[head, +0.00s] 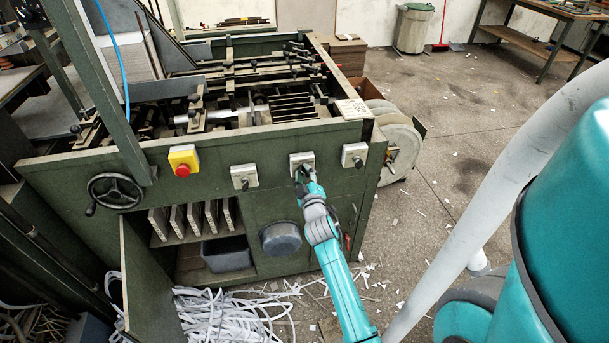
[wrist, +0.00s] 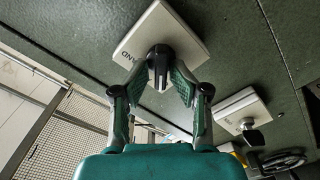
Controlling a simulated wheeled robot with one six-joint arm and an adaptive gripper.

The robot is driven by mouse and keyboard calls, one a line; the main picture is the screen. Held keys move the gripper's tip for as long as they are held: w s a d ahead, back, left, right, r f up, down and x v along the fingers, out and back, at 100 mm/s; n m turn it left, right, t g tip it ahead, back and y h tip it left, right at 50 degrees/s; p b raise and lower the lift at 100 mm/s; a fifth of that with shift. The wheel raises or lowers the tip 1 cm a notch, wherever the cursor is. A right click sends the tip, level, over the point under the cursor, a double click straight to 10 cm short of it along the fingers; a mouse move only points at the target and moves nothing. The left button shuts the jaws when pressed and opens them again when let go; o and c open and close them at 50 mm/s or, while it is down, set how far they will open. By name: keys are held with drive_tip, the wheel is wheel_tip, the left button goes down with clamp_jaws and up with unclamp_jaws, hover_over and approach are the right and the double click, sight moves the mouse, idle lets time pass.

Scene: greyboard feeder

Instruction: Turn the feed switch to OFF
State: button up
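Three pale switch plates with dark knobs sit in a row on the green machine front: a left switch (head: 244,177), a middle switch (head: 301,158) and a right switch (head: 354,155). My gripper (head: 304,173) is at the middle switch. In the wrist view, its fingers (wrist: 159,78) flank the black knob (wrist: 158,62) closely on both sides and appear shut on it. The white plate (wrist: 185,32) behind the knob carries upside-down lettering, of which "AND" shows. The rest of the label is hidden. I cannot read which switch is the feed switch.
A yellow box with a red button (head: 183,161) and a handwheel (head: 115,191) are farther left on the panel. A round grey part (head: 281,238) sits below the switches. White paper strips (head: 225,315) litter the floor. A neighbouring switch (wrist: 240,108) shows in the wrist view.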

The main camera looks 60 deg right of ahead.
drive_tip(key=shift+f, duration=0.1)
drive_tip(key=shift+s+a, duration=0.1)
drive_tip(key=v, duration=1.1)
drive_tip(key=shift+s+a, duration=0.2)
drive_tip(key=shift+a, duration=0.1)
drive_tip(key=shift+a, duration=0.1)
